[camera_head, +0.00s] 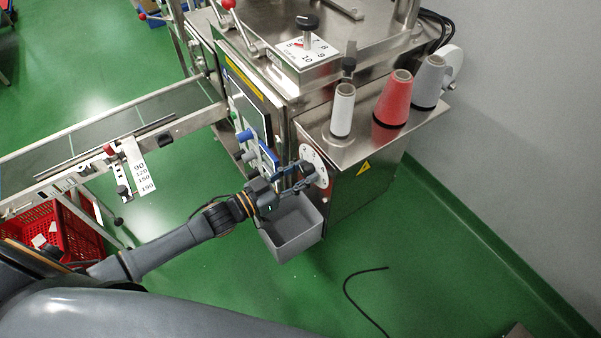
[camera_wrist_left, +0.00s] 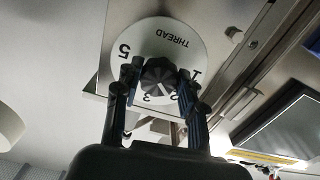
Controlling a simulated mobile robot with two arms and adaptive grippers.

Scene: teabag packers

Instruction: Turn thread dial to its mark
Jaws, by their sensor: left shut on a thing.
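The thread dial is a black ribbed knob (camera_wrist_left: 159,76) with a white pointer line, set on a round white plate (camera_wrist_left: 160,45) printed THREAD and numbers. In the left wrist view the plate appears upside down, with 5, 3, 2 and 1 readable and other parts hidden by my fingers. The pointer line lies toward the 2 and 3 side. My left gripper (camera_wrist_left: 159,88) is shut on the knob, one finger on each side. In the head view the white plate (camera_head: 316,160) is on the machine's side, with my left gripper (camera_head: 302,177) at it. My right gripper is not in view.
A grey bin (camera_head: 292,238) sits just below my left gripper. Thread cones, white (camera_head: 342,112), red (camera_head: 391,100) and grey (camera_head: 428,84), stand on the shelf above. A conveyor (camera_head: 110,135) extends left. A black cable (camera_head: 355,300) lies on the open green floor.

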